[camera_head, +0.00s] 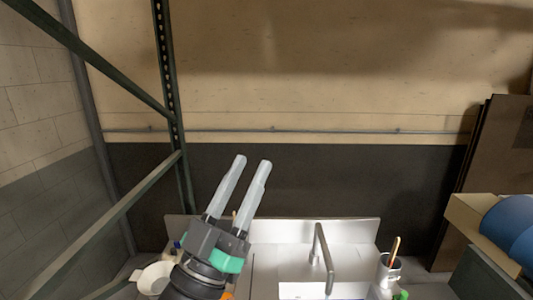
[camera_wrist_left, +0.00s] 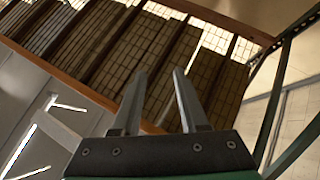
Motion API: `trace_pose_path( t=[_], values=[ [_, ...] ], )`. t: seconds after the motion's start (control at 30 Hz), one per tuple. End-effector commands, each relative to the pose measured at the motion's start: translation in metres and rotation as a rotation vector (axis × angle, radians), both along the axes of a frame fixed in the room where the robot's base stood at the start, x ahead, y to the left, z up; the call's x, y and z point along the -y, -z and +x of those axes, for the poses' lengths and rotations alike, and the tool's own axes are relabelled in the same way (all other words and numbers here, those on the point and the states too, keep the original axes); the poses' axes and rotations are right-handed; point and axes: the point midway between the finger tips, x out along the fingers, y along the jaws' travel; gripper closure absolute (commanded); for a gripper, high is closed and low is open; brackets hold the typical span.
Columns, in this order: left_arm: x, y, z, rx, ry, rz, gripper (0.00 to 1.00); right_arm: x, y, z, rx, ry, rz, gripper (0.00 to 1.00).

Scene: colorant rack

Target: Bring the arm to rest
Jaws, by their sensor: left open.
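My left gripper (camera_head: 250,178) points upward in the head view, in front of the sink and the dark lower wall. Its two grey fingers stand apart with nothing between them. In the left wrist view the fingers (camera_wrist_left: 157,90) are also apart and empty, with a brown slatted surface behind them. The gripper touches nothing that I can see. My right gripper is not in either view.
A metal sink (camera_head: 355,232) with a tap (camera_head: 322,255) lies behind the gripper. A white bowl (camera_head: 153,278) is at left, a cup with a brush (camera_head: 388,272) at right. A dark rack frame (camera_head: 165,70) stands left. A blue rounded object (camera_head: 508,228) is at far right.

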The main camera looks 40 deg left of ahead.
Motion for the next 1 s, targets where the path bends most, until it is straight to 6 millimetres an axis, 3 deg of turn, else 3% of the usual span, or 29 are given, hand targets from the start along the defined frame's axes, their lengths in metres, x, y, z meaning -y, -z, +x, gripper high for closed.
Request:
trace_pose_path(
  t=[0.03,0.1,0.2,0.5,0.63,0.77,1.0],
  values=[
    [0.029,-0.036,-0.015,0.049,0.069,0.011,0.57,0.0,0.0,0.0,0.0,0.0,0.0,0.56],
    [0.058,-0.066,-0.032,0.081,0.141,0.029,0.57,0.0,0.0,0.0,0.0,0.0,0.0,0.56],
    [0.081,-0.088,-0.048,0.106,0.198,0.051,0.57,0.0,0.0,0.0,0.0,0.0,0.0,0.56],
    [0.087,-0.093,-0.052,0.108,0.214,0.058,0.57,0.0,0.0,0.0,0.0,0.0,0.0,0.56],
    [0.086,-0.107,-0.052,0.107,0.213,0.058,0.57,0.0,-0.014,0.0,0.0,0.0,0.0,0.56],
    [0.086,-0.147,-0.052,0.107,0.212,0.057,0.57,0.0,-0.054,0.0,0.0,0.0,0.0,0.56],
    [0.086,-0.264,-0.052,0.107,0.212,0.057,0.57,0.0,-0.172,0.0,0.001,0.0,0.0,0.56]
  ],
)
